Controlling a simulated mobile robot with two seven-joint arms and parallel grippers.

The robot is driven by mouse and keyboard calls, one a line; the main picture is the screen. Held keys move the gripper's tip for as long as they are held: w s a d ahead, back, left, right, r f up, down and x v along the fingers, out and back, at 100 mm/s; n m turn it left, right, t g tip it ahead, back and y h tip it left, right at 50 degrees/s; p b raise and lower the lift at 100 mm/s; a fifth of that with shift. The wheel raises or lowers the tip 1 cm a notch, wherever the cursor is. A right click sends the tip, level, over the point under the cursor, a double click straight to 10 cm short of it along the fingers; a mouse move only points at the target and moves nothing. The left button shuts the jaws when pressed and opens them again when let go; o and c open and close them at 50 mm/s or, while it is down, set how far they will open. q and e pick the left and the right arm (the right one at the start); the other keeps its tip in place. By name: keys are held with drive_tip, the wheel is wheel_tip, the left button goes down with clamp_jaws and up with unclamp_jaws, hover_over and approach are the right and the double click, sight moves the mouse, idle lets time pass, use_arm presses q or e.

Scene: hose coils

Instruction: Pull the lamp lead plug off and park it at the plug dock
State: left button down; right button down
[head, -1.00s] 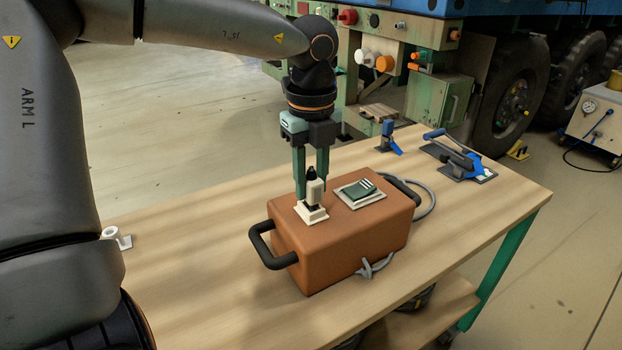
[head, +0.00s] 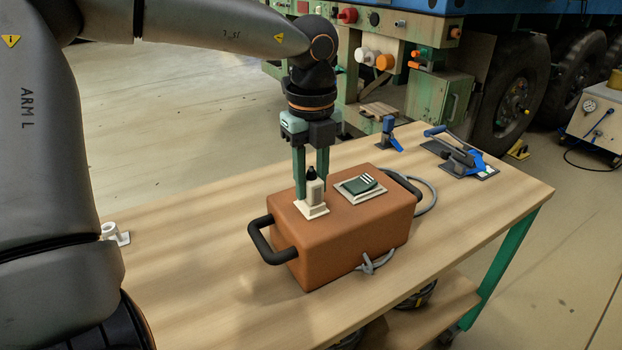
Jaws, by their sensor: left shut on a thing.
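An orange-brown box (head: 345,243) with black handles stands on the wooden table. A pale plug (head: 314,191) with a dark top stands upright on a cream square base (head: 312,211) on the box top. My left gripper (head: 311,190) points straight down, with its green fingers on either side of the plug, shut on it. The plug appears still seated at the base; the exact contact is partly hidden by the fingers. A small white ring-shaped holder (head: 115,234) at the table's left may be the plug dock, but I cannot tell. My right gripper is not in view.
A dark green block on a cream plate (head: 360,187) sits beside the plug. A grey cable (head: 430,197) runs around the box. A blue upright fixture (head: 389,134) and a blue-handled tool (head: 461,157) stand farther back. The table's front left is clear.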

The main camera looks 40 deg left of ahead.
sight(311, 170)
use_arm(q)
drive_tip(key=c, duration=0.5)
unclamp_jaws()
drive_tip(key=shift+o, duration=0.3)
drive_tip(key=shift+o, duration=0.9)
drive_tip(key=shift+r, duration=0.2)
drive_tip(key=shift+r+p, duration=0.65)
drive_tip(key=shift+r, duration=0.1)
drive_tip(key=shift+r+p, duration=0.5)
drive_tip(key=shift+r, duration=0.25)
drive_tip(key=shift+r+p, duration=0.3)
drive_tip(key=shift+r, duration=0.2)
